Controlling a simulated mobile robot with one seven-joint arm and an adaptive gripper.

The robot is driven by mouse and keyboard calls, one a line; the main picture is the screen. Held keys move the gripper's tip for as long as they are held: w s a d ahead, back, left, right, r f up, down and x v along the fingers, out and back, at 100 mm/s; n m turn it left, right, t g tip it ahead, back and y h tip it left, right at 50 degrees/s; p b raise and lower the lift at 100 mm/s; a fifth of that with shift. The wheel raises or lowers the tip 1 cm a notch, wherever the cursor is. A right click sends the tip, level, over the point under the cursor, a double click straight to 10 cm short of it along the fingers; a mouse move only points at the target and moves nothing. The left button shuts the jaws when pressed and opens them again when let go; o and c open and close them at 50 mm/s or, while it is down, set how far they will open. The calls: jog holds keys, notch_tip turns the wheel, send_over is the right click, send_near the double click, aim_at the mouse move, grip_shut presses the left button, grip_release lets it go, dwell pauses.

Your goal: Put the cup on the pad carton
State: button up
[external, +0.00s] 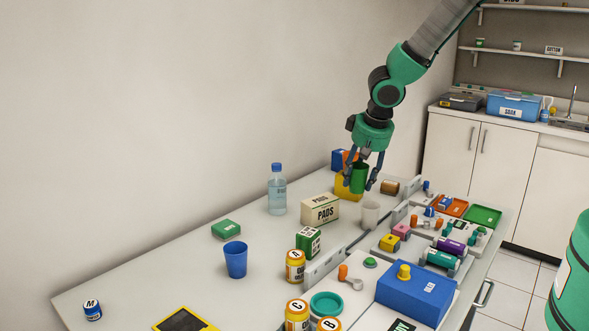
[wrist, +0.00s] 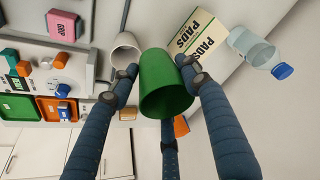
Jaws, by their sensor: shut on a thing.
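My gripper (external: 361,179) is shut on a green cup (external: 358,177) and holds it in the air above the back part of the table. In the wrist view the green cup (wrist: 165,90) sits between the fingers, its open mouth partly toward the camera. The cream pad carton (external: 320,208), marked PADS, stands on the table to the left of and below the gripper in the external view. It also shows in the wrist view (wrist: 201,38), beyond the cup and apart from it.
A white cup (external: 371,214) stands close to the carton's right. A water bottle (external: 277,190) stands left of it. A yellow thing (external: 345,189) is behind the held cup. A blue cup (external: 235,259) and jars stand nearer; trays of small items fill the right side.

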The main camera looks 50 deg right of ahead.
jog(key=s, duration=0.4)
jog(key=shift+s+a+f, duration=0.1)
jog(key=shift+s+a, duration=0.15)
jog(key=shift+s, duration=0.15)
send_over(319, 197)
jog(key=s, duration=0.1)
jog(key=shift+s+a+f, duration=0.1)
jog(key=shift+a+f, duration=0.25)
jog(key=shift+f, duration=0.4)
jog(key=shift+f, duration=1.8)
jog(key=o, duration=0.8)
jog(key=shift+f, duration=0.1)
jog(key=shift+o, duration=0.2)
